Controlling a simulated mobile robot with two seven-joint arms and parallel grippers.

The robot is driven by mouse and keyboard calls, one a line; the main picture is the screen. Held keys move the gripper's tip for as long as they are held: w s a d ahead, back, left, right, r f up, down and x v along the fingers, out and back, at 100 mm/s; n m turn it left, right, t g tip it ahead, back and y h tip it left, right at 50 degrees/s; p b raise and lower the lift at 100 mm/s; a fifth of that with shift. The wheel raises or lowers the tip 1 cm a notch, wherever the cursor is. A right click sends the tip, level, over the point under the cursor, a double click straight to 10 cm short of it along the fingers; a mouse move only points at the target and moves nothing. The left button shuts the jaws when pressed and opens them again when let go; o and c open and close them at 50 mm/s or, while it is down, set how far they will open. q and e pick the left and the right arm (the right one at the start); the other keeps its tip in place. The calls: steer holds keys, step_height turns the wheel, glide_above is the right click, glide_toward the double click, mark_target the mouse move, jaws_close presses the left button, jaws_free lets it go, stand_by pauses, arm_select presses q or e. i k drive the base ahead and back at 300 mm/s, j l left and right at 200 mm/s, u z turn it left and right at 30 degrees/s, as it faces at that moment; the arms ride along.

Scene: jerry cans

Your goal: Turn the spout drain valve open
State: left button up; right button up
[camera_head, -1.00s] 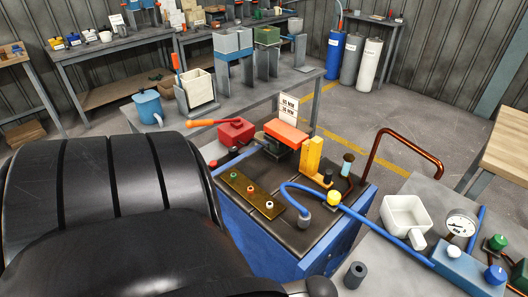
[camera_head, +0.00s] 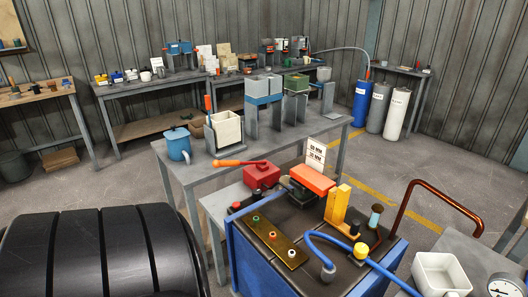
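No spout drain valve can be made out for certain. On the middle grey table (camera_head: 212,176), a grey-and-blue box (camera_head: 263,88) and a green-topped box (camera_head: 296,84) stand on grey supports. A white open container (camera_head: 228,128) with an orange-handled tool (camera_head: 208,103) and a blue lidded jug (camera_head: 178,145) stand nearer. Small fittings on these are too small to tell. Neither my left nor my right gripper is in view.
A large black ribbed shape (camera_head: 75,255), like a tyre, fills the lower left. Cylinders (camera_head: 378,108) stand at the back right. Floor between the tables is open.

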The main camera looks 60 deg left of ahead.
mark_target(361, 251)
steer(key=j+u, duration=0.1)
steer(key=u, duration=0.3)
steer(key=i+u, duration=0.1)
steer(key=u, duration=0.3)
steer(key=j+u, duration=0.1)
steer(key=u, duration=0.25)
steer(key=i+u, duration=0.15)
steer(key=u, duration=0.25)
steer(key=i+u, duration=0.15)
